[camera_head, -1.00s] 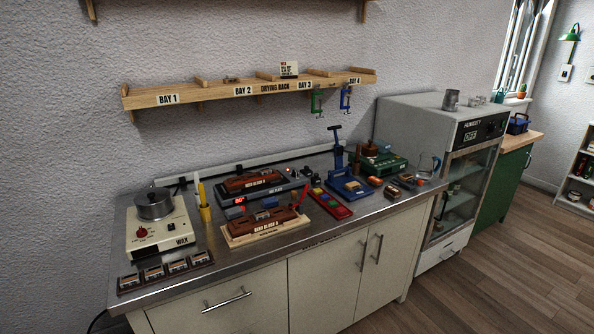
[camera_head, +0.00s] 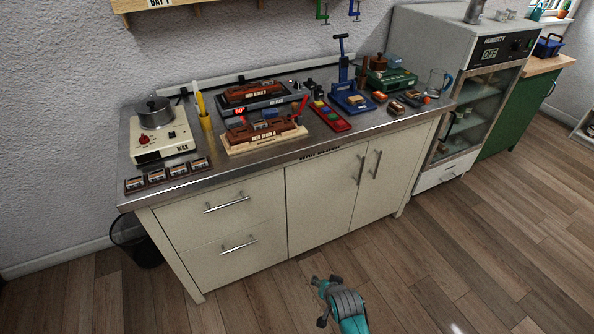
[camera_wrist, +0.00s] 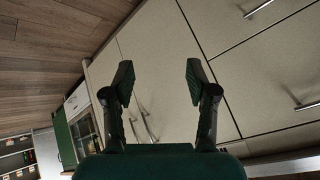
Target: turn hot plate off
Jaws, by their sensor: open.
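The hot plate (camera_head: 280,101) is a dark grey slab towards the back of the steel bench, with a red lit display (camera_head: 239,111) at its front left and a brown block lying on it. The display is too small to read, and a second block in front partly hides the slab. My gripper (camera_wrist: 160,82) is open and empty in the wrist view, facing the cream cabinet doors. In the head view, my teal arm is low in front of the cabinet, well below and apart from the hot plate.
A wax heater (camera_head: 162,148) with a metal pot and red knob stands at the bench's left. Yellow tools in a holder (camera_head: 205,121), a wooden-based block (camera_head: 265,149) and a red tray (camera_head: 331,119) surround the hot plate. The floor (camera_head: 430,270) ahead is clear.

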